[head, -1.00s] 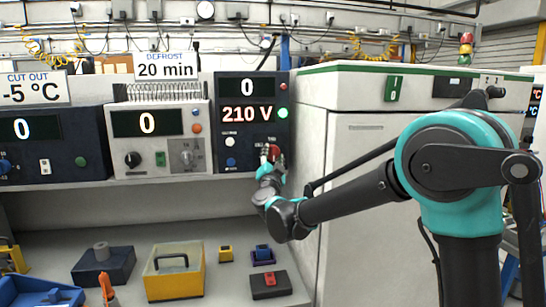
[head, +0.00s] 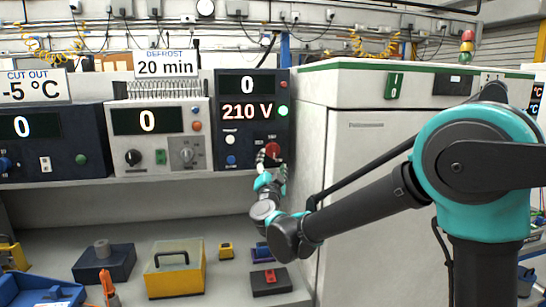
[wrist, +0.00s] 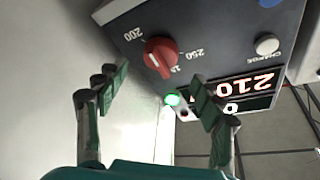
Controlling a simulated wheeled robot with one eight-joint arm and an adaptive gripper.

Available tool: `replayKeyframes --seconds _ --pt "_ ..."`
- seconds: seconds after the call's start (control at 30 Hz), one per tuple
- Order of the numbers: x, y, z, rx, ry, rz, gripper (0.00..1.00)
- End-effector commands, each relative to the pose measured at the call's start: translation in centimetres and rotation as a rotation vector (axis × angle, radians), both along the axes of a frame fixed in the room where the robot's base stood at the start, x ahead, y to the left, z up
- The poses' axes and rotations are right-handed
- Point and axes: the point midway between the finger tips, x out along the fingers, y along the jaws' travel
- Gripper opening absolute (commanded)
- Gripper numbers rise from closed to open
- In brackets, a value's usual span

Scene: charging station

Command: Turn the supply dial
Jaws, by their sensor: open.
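The supply dial is a red knob (head: 272,149) low on the front of the dark supply unit (head: 225,135). In the wrist view the red dial (wrist: 160,54) stands between marks 200 and 250, with a pale pointer line on its face. The unit's red display (head: 247,113) reads 210 V. My gripper (head: 270,167) is just below the dial in the head view. In the wrist view my gripper (wrist: 160,85) is open and empty, its fingers spread on either side of the dial's line and short of it. I see no contact with the dial.
A white knob (wrist: 267,44) and a lit green lamp (wrist: 171,99) are near the dial. A grey unit (head: 157,165) stands to the left, a white cabinet (head: 370,190) to the right. Below are a yellow box (head: 174,270) and small blocks on the bench.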

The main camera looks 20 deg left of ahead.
Motion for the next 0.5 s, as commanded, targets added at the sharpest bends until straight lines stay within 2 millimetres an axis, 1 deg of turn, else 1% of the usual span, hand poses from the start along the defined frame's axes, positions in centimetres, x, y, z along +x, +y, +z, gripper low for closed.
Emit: replayKeyframes --seconds 0.03,0.1,0.23,0.33,0.5 --pt "-1.1 -0.3 -0.3 0.0 0.0 0.002 0.68" --pt "-2.3 -0.6 -0.7 0.001 0.0 0.003 0.68" --pt "-4.1 -1.2 -1.3 0.0 0.0 0.002 0.68" --pt "-4.9 -1.5 -1.6 0.001 0.001 0.001 0.68" --pt "-5.5 -1.7 -1.8 0.001 0.0 -0.001 0.68"
